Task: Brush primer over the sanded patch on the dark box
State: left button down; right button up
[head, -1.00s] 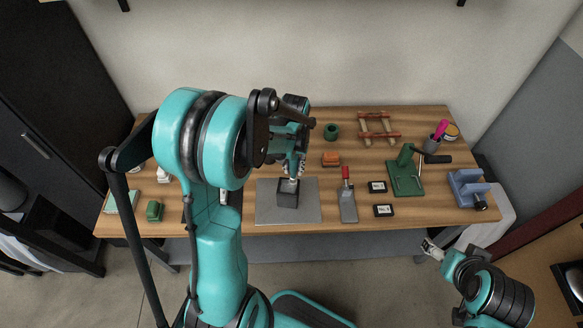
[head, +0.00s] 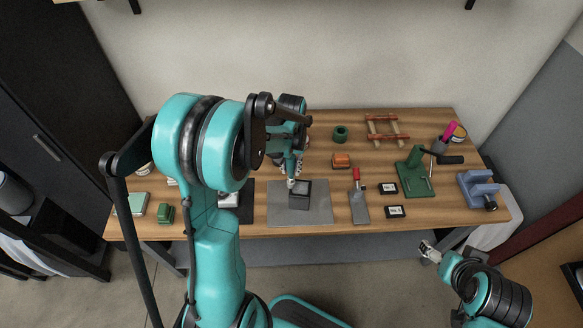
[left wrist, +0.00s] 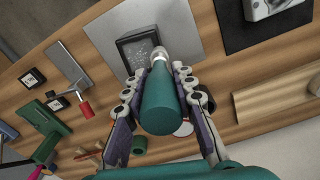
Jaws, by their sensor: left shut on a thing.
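The dark box (head: 300,197) sits on a grey mat (head: 314,214) in the head view. In the left wrist view the box (left wrist: 133,43) shows a pale, blotchy patch (left wrist: 139,53) on its dark-framed face. My left gripper (head: 289,168) is shut on a brush with a thick teal handle (left wrist: 160,103). The brush's pale tip end (left wrist: 159,56) is at the edge of the box; I cannot tell whether it touches. My left gripper also shows in the left wrist view (left wrist: 158,86), fingers on both sides of the handle. My right gripper (head: 430,252) hangs in front of the table, away from the box.
An orange block (head: 341,160) and a green ring (head: 340,133) stand behind. A green hand-cranked tool (head: 414,176) and a blue vise (head: 478,188) are farther right.

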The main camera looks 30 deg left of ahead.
pick_arm(q)
jog(key=r+p, duration=0.1)
jog(key=r, duration=0.1)
jog(key=r+p, duration=0.1)
jog(key=r, duration=0.1)
jog(key=shift+d+r, duration=0.2)
jog(key=shift+r, duration=0.15)
jog(key=shift+a+r+p, duration=0.2)
jog(key=shift+r+p, duration=0.5)
jog(key=shift+p, duration=0.1)
jog(key=shift+r+p, duration=0.8)
jog(key=shift+r, duration=0.45)
